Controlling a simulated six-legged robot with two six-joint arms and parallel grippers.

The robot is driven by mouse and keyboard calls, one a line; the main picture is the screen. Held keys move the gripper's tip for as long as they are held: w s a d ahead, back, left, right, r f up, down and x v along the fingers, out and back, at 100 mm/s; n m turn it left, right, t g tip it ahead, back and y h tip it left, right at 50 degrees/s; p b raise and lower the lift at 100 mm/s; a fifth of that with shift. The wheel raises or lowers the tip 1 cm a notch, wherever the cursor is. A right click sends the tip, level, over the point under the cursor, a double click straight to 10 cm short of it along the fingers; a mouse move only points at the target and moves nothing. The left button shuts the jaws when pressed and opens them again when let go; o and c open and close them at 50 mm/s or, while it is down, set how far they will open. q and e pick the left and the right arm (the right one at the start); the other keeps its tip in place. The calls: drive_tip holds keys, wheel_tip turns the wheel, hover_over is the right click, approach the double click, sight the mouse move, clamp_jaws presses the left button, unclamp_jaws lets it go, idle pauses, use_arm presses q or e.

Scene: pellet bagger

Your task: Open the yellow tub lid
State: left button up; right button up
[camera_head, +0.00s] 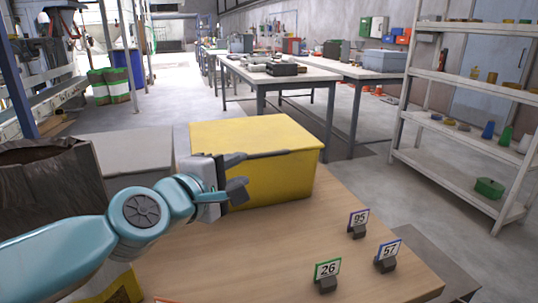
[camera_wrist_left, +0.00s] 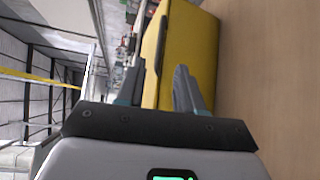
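The yellow tub (camera_head: 285,180) stands on the wooden table near its back edge, with its flat yellow lid (camera_head: 255,133) lying shut on top. A thin dark strip runs along the tub's upper front edge; I cannot tell if it is a gap or a handle. My left gripper (camera_head: 240,174) is at the tub's front left, near that edge, and hides part of it. In the left wrist view its fingers (camera_wrist_left: 160,66) are apart, with the yellow tub (camera_wrist_left: 190,45) beyond them. My right gripper is not in view.
The wooden table (camera_head: 215,265) carries number stands 95 (camera_head: 358,222), 57 (camera_head: 387,257) and 26 (camera_head: 327,272) at its right. A grey box (camera_head: 133,155) and a dark brown container (camera_head: 45,185) stand left of the tub. Shelves (camera_head: 450,165) stand at the far right.

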sight(266, 155)
use_arm(q)
drive_tip(key=x, duration=1.2)
drive_tip(key=shift+w+d+p, duration=0.1)
drive_tip(key=shift+w+p, duration=0.05)
drive_tip(key=shift+p, duration=0.25)
clamp_jaws()
